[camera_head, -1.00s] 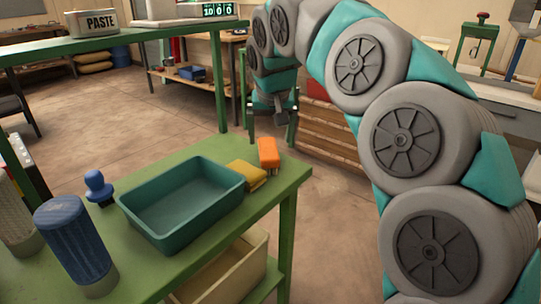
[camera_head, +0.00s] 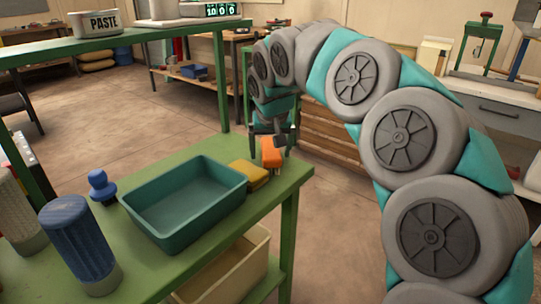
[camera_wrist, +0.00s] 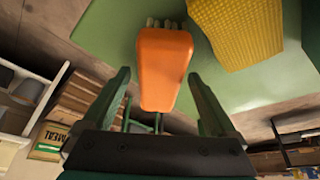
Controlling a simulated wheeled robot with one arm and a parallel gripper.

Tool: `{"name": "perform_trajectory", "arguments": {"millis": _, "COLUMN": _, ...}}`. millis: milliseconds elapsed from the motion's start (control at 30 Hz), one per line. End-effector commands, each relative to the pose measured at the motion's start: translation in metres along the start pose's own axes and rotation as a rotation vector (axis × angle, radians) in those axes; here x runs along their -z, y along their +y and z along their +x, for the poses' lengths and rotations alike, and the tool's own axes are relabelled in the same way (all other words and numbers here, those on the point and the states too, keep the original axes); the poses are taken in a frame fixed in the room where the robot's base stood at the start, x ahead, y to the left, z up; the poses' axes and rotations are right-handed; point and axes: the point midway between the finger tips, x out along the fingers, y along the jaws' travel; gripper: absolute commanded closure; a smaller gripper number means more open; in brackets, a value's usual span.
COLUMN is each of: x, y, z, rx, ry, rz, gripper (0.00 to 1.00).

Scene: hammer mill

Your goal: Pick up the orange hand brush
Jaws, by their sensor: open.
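The orange hand brush (camera_head: 270,154) lies at the far right corner of the green table, beside a yellow sponge-like block (camera_head: 250,175). In the wrist view the orange brush (camera_wrist: 163,65) is in the upper middle, with pale bristles showing at its far end. My gripper (camera_head: 270,143) is at the brush in the head view and partly covers it. In the wrist view my gripper (camera_wrist: 160,85) is open, with one finger on each side of the brush's near end. Whether a finger touches the brush I cannot tell.
A teal tray (camera_head: 185,238) stands left of the yellow block. A blue stamp-like object (camera_head: 101,188) and a blue cylinder (camera_head: 76,243) stand further left. A green raised shelf (camera_head: 130,39) runs behind. A beige bin (camera_head: 222,272) sits below the table top.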

Motion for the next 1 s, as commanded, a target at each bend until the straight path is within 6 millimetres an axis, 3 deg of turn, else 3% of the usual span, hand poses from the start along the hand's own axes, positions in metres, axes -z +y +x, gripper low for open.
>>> {"name": "perform_trajectory", "arguments": {"millis": 500, "x": -0.0014, "y": 0.0003, "z": 0.003, "rx": -0.001, "ry": 0.0, "rz": 0.0, "gripper": 0.09}}
{"name": "perform_trajectory", "arguments": {"millis": 1000, "x": -0.0014, "y": 0.0002, "z": 0.003, "rx": 0.0, "ry": -0.001, "rz": 0.0, "gripper": 0.65}}
